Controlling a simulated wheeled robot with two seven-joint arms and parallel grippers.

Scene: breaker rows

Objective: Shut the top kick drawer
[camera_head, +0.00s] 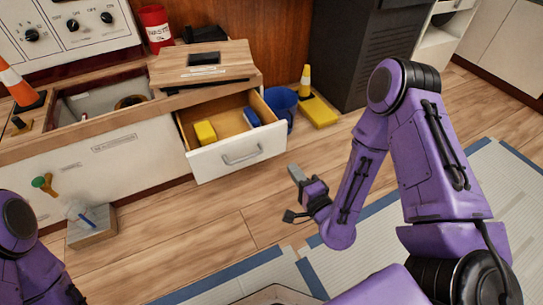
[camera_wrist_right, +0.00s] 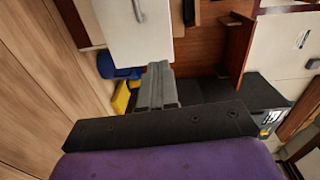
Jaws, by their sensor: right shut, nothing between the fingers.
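The kick drawer (camera_head: 240,155) stands pulled out from the low cabinet, with a white front and a silver bar handle (camera_head: 242,156). A yellow block (camera_head: 205,132) and a blue item (camera_head: 252,117) lie inside it. My right gripper (camera_head: 295,174) is shut and empty, in front of the drawer and a little right of the handle, apart from it. In the right wrist view the shut fingers (camera_wrist_right: 158,85) point towards the white drawer front (camera_wrist_right: 134,32), with a gap between. My left arm shows at the lower left; its gripper is out of view.
A blue bucket (camera_head: 283,103) and a yellow wet-floor piece (camera_head: 317,110) stand right of the drawer. A dark cabinet (camera_head: 365,50) is behind them. A grey block with tools (camera_head: 92,228) is on the floor at left. The wooden floor before the drawer is clear.

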